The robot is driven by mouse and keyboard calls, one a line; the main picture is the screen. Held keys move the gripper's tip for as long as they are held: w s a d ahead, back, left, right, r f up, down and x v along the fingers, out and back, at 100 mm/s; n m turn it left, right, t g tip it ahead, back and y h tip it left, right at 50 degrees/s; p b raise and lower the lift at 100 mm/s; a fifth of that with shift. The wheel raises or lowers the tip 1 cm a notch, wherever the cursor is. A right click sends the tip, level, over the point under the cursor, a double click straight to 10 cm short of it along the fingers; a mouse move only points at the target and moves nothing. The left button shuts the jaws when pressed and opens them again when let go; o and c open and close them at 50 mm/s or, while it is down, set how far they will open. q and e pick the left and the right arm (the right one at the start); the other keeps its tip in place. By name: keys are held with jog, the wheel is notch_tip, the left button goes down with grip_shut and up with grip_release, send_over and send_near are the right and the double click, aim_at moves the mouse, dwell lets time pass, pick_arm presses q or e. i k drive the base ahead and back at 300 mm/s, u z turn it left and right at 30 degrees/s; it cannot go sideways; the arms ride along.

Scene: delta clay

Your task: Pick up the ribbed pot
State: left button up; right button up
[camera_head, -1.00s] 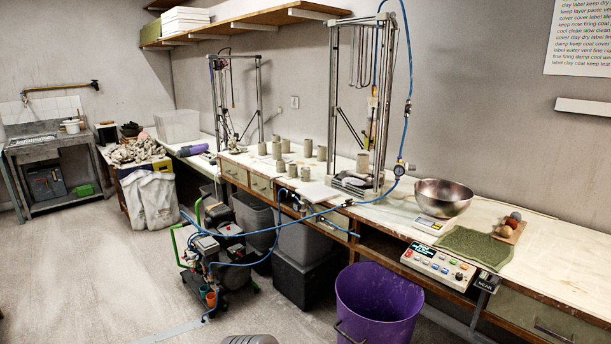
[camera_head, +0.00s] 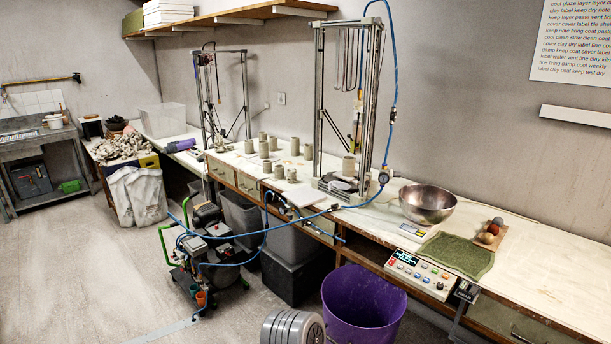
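Several small grey-beige clay pots stand upright on the long white bench, in the middle of the view. A back group includes a pot (camera_head: 295,146) and another pot (camera_head: 249,146). Nearer the front edge are a pot (camera_head: 267,166), a pot (camera_head: 279,172) and a small pot (camera_head: 292,175). One more pot (camera_head: 348,165) stands inside the right metal frame. At this size I cannot tell which pot is ribbed. Neither of my grippers shows in the view.
The bench (camera_head: 545,262) runs along the wall. Metal frames (camera_head: 318,110) and a steel bowl (camera_head: 427,203) stand on it. A purple tub (camera_head: 363,310), a compressor (camera_head: 195,242) and dark bins (camera_head: 288,277) stand before or under it. Blue hose crosses in front. Floor at left is clear.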

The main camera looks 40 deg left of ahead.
aim_at(291, 178)
jog(key=i, duration=0.5)
jog(key=u, duration=3.2)
jog(key=i, duration=3.9)
jog(key=z, duration=3.45)
jog(key=i, duration=1.65)
